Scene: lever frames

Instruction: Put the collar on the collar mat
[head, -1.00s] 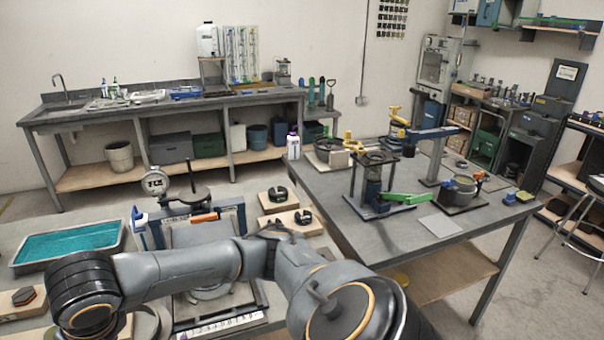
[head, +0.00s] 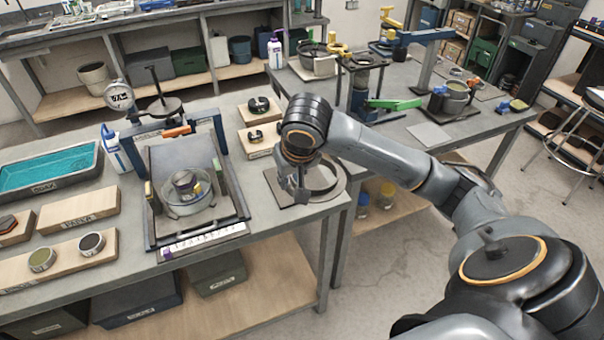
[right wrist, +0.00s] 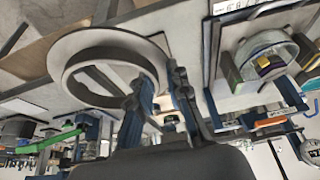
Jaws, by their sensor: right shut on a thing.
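My right gripper (head: 298,190) points down over the right end of the near bench, its fingers at the left side of a grey ring, the collar (head: 341,180). In the right wrist view the collar (right wrist: 63,72) appears large, and the right gripper (right wrist: 158,88) is shut on its wall. A dark flat mat (head: 274,179), seemingly the collar mat, shows under and left of the collar. The collar overlaps it; I cannot tell whether they touch. My wrist hides part of both. My left gripper is out of view.
Left of the gripper stands a blue-framed press (head: 222,133) with a clear dish (head: 190,208). Wooden blocks (head: 262,136) with dark parts lie behind the gripper. The bench's right edge is close.

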